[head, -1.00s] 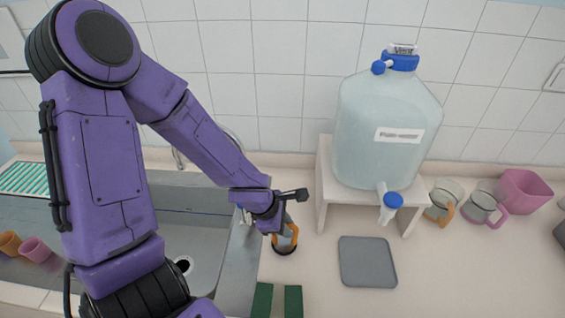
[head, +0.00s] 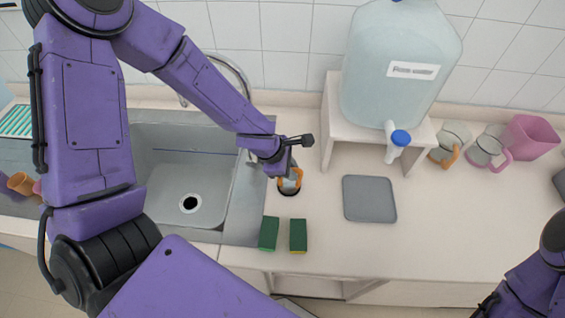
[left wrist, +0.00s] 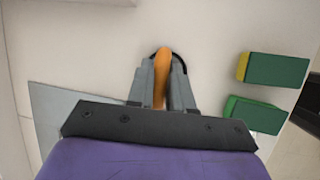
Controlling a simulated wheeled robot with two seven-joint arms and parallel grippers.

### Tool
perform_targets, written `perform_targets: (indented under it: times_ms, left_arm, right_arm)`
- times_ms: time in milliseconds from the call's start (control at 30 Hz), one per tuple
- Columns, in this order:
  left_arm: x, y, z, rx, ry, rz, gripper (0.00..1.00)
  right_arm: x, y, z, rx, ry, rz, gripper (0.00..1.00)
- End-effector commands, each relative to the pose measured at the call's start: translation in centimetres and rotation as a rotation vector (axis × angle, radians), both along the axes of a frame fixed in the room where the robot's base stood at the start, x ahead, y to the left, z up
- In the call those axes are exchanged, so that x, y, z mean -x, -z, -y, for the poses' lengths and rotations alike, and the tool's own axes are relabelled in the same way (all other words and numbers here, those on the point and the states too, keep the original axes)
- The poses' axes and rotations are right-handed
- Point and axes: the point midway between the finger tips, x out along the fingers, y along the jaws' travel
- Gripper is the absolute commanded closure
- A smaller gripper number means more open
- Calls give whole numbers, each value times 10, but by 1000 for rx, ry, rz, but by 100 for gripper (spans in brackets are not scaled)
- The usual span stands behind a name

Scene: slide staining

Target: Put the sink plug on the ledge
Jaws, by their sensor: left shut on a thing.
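The sink plug (head: 289,191) is a dark disc with an orange handle. It is upright at the pale counter (head: 330,240), just right of the sink (head: 180,165). My left gripper (head: 291,176) is shut on the orange handle from above. In the left wrist view the gripper (left wrist: 162,85) has one finger on each side of the handle (left wrist: 161,75), with the dark disc edge behind. Whether the disc touches the counter I cannot tell. The drain hole (head: 189,203) is open. Part of my right arm shows at the lower right; its gripper is out of view.
Two green sponges (head: 269,233) (head: 298,235) lie in front of the plug. A grey tray (head: 369,199) lies to the right. A large water container (head: 398,75) stands on a white stand (head: 333,110) behind. Mugs and a pink container (head: 528,138) are farther right.

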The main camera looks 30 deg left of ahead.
Motion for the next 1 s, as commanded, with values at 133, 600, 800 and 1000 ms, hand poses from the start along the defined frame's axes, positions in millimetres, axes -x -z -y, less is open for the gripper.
perform_targets:
  times_ms: [133,600,800,1000]
  left_arm:
    - [1,1,0,1,0,-2,76]
    - [2,-2,-2,-3,1,3,54]
    - [7,-18,-7,-9,5,6,54]
    - [24,-69,-23,-9,0,8,54]
  right_arm:
    - [0,0,0,0,0,0,57]
    - [0,1,0,0,0,0,57]
    - [0,5,0,0,0,0,57]
    - [0,2,0,0,0,0,57]
